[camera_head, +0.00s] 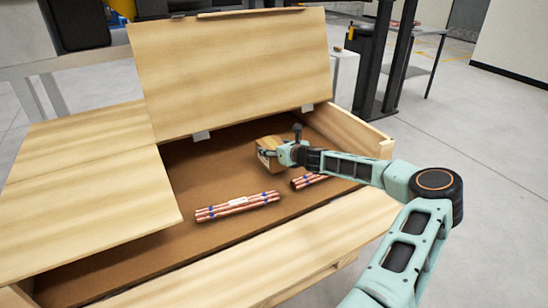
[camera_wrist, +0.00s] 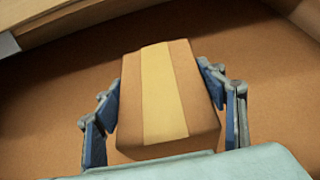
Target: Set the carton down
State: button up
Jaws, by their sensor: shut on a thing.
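The carton (camera_head: 268,147) is a small brown box with a paler yellow band of tape along its top. It is inside the large wooden crate, toward the back right, partly hidden by my gripper (camera_head: 284,153). In the wrist view the carton (camera_wrist: 160,92) fills the middle, between the two blue-grey fingers of my gripper (camera_wrist: 163,100). The fingers are shut on its two sides. I cannot tell whether its underside touches the crate floor.
The wooden crate (camera_head: 370,141) has a brown floor and a raised lid panel (camera_head: 235,70) at the back. A bundle of copper tubes (camera_head: 237,205) lies mid-floor, and another bundle (camera_head: 308,181) lies partly under my arm. A flat panel (camera_head: 85,190) covers the left side.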

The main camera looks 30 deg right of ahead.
jog(key=shift+w+d+f, duration=0.15)
jog(key=shift+w+f, duration=0.05)
jog(key=shift+f, duration=0.05)
notch_tip(320, 180, down, 3)
jog(key=shift+f+b, duration=0.1)
jog(key=shift+b, duration=0.8)
jog(key=o, duration=1)
jog(key=shift+f, duration=0.1)
jog(key=shift+c, duration=0.2)
jog(key=o, duration=0.4)
jog(key=shift+o, duration=0.2)
